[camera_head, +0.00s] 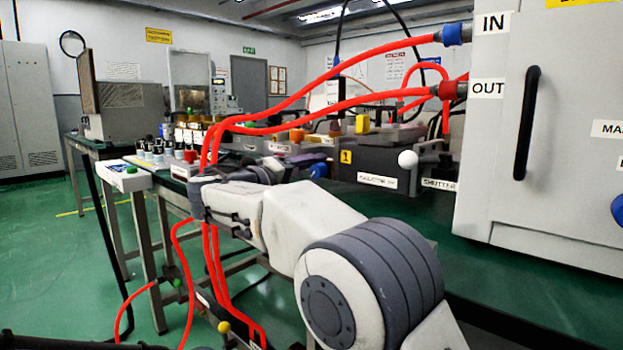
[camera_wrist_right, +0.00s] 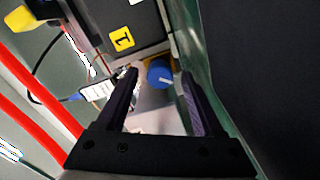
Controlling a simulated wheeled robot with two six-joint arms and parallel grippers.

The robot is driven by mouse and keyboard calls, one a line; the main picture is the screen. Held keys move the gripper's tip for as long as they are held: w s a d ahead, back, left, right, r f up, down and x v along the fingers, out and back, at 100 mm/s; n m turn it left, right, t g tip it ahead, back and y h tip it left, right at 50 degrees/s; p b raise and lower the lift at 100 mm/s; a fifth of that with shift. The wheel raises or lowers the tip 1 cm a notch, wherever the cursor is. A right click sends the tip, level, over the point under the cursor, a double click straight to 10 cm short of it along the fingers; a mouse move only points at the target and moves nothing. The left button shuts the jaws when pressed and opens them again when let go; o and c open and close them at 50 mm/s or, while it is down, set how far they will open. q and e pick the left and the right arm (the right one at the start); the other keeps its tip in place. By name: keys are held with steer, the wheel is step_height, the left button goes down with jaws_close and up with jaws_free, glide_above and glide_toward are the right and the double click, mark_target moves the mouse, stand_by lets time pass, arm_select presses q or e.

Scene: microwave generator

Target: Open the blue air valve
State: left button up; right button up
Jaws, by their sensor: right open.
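The blue air valve (camera_wrist_right: 159,73) shows as a round blue knob with a small pale mark, beside a dark box with a yellow "1" label (camera_wrist_right: 121,39). In the head view the blue knob (camera_head: 318,170) is small, just left of that box. My right gripper (camera_wrist_right: 158,78) is open. In the wrist view the knob appears in the gap between its two dark fingertips; I cannot tell whether either finger touches it. In the head view my right arm reaches in from the lower right and partly hides the gripper. I do not see my left gripper.
Red hoses (camera_head: 330,108) run from the white cabinet (camera_head: 560,120) across the bench and down beside my right wrist. Dark boxes with labels (camera_head: 377,180) stand right of the valve. A second blue knob (camera_head: 617,208) is on the cabinet. The green floor at left is open.

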steer(key=shift+w+d, duration=0.25)
jaws_close()
steer(key=shift+r+n+p, duration=0.2)
steer(key=shift+n+p, duration=0.6)
steer(key=shift+p, duration=0.35)
steer(key=n+p, duration=0.3)
steer(key=p, duration=0.1)
steer(key=shift+a+n, duration=0.1)
steer(key=shift+n, duration=0.2)
steer(key=shift+f+n+p, duration=0.25)
steer(key=shift+n+p, duration=0.65)
steer(key=shift+p, duration=0.25)
jaws_free()
